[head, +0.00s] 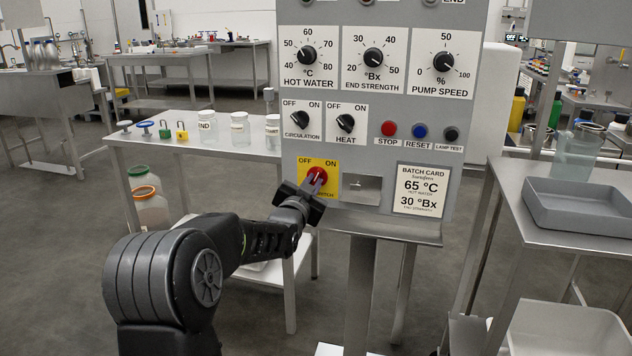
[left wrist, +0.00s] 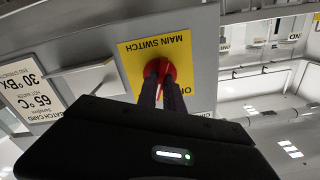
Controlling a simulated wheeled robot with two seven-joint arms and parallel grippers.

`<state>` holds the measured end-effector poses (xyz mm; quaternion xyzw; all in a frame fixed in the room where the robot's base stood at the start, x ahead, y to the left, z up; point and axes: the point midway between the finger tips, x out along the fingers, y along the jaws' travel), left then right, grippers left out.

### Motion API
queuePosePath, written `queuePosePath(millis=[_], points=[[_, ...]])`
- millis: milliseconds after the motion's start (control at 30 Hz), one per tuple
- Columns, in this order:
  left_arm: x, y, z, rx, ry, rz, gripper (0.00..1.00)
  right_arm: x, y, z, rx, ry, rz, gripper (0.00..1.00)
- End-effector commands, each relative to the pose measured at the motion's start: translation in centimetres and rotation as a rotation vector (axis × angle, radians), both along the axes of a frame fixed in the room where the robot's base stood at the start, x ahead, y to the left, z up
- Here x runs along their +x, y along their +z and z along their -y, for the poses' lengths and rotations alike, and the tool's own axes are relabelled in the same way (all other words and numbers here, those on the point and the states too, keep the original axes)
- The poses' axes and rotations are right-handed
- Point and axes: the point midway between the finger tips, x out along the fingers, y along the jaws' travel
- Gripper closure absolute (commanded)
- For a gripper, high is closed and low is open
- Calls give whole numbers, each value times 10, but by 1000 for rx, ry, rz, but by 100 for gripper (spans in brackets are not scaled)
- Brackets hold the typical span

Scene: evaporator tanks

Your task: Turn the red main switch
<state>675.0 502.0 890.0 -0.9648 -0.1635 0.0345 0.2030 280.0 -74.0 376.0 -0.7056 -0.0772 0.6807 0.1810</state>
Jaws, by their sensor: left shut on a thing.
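The red main switch (head: 317,174) sits on a yellow plate (head: 332,187) marked OFF and ON, low on the left of the grey control panel. It also shows in the left wrist view, where the red switch (left wrist: 160,67) is upside down on its yellow plate (left wrist: 136,58). My left gripper (head: 314,187) reaches up to it from the lower left. Its two fingers (left wrist: 161,93) are shut on the switch's handle. The fingers hide part of the handle, so its exact setting is hard to read. My right gripper is in neither view.
The circulation knob (head: 301,121) and heat knob (head: 346,123) are just above. A small metal shelf (head: 356,189) and the batch card (head: 422,191) are right of the switch. A table with jars and padlocks (head: 182,131) stands behind left; a grey tray (head: 578,205) is at right.

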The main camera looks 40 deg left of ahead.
Motion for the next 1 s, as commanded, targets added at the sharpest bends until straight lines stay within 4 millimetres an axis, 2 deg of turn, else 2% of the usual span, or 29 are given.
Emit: queuePosePath(millis=[233, 600, 1000], points=[[0, -4, 0, -128, 0, 45, 100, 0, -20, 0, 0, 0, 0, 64], [0, -1, 0, -164, 0, 55, 100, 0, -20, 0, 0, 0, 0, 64], [0, -2, 1, -329, 0, 113, 100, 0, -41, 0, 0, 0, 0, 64]])
